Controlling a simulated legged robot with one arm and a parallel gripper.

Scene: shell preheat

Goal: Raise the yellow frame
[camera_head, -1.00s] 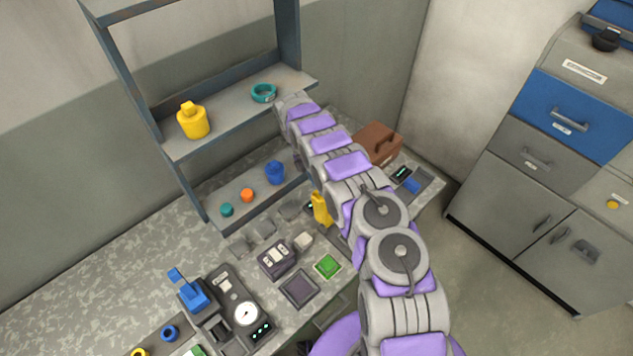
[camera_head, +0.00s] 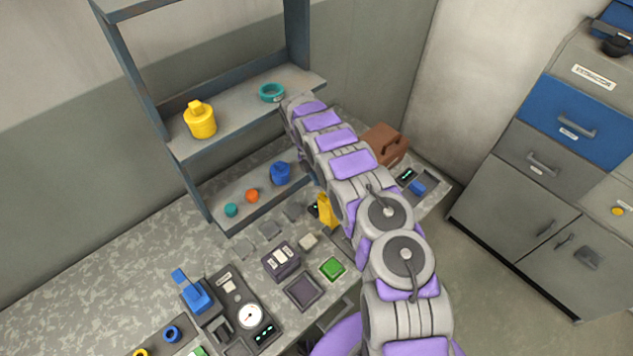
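A yellow upright piece (camera_head: 326,210), which looks like the yellow frame, stands on the bench just left of my arm. My arm partly covers it, so its full shape is hidden. My purple and grey arm reaches from the lower right up toward the shelf, and its far end is by the right end of the upper shelf board. The fingers of my gripper cannot be made out there. I cannot tell whether it holds anything. The yellow piece appears to rest apart from the arm's far end.
A shelf rack (camera_head: 240,113) holds a yellow canister (camera_head: 200,122), a teal ring (camera_head: 271,92) and a blue pot (camera_head: 280,173). The bench carries a gauge panel (camera_head: 250,316), a green button (camera_head: 332,267) and a brown case (camera_head: 385,144). Cabinets (camera_head: 540,190) stand at right.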

